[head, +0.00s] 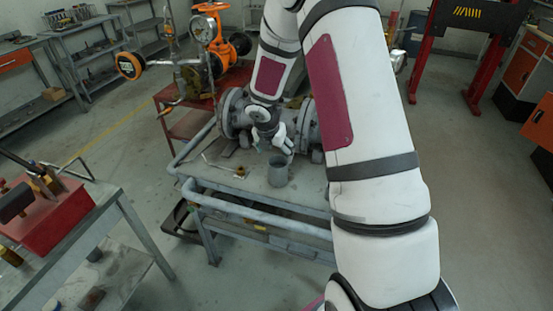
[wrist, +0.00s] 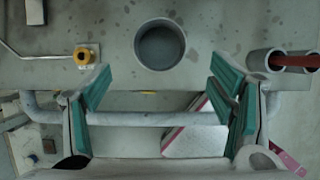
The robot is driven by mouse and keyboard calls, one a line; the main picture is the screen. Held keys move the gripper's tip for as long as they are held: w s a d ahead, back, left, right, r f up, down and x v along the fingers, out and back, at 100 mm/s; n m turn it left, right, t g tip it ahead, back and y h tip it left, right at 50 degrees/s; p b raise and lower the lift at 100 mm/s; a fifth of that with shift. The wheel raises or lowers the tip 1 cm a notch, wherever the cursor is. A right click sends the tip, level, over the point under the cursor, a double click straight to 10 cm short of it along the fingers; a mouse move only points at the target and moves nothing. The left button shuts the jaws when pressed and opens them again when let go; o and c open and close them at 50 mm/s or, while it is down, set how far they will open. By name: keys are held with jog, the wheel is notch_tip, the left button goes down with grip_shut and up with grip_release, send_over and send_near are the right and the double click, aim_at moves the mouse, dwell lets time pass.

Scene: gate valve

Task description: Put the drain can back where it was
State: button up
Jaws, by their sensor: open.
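The drain can (head: 279,172) is a plain grey open-topped cylinder. It stands upright on the grey work table (head: 222,180), in front of the flanged valve body. From above in the wrist view, the can (wrist: 160,46) shows a round rim and an empty-looking inside. My gripper (head: 281,147) is above and just behind the can in the head view. In the wrist view my gripper (wrist: 160,85) is open, with teal-padded fingers wide apart to either side. The can lies centred between the fingers' lines, towards the top of the picture, and nothing is held.
A brass fitting (wrist: 84,56) and a bent rod (wrist: 30,52) lie left of the can. Two short grey tubes, one with a red piece (wrist: 295,61), are at the right. A pipe rail (head: 262,214) runs along the table's front. The grey flanged valve body (head: 235,112) stands behind.

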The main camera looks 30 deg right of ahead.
jog(key=s+a+r+m, duration=0.3)
jog(key=s+r+m, duration=0.1)
jog(key=r, duration=0.3)
jog(key=s+a+r+m+t, duration=0.1)
jog(key=s+a+r+m, duration=0.2)
jog(key=r, duration=0.5)
jog(key=s+a+r+m, duration=0.2)
jog(key=s+r+m, duration=0.25)
jog(key=r, duration=0.25)
jog(key=s+a+r+m+y, duration=0.1)
jog(key=s+a+r+m, duration=0.2)
jog(key=s+a+m, duration=0.2)
jog(key=s+a+r+m+t+y, duration=0.1)
jog(key=s+a+r+m, duration=0.3)
jog(key=s+m, duration=0.5)
jog(key=s+a+y, duration=0.1)
jog(key=s+a, duration=0.1)
jog(key=s, duration=0.2)
jog(key=shift+s+t+y, duration=0.2)
jog(key=shift+t+y, duration=0.1)
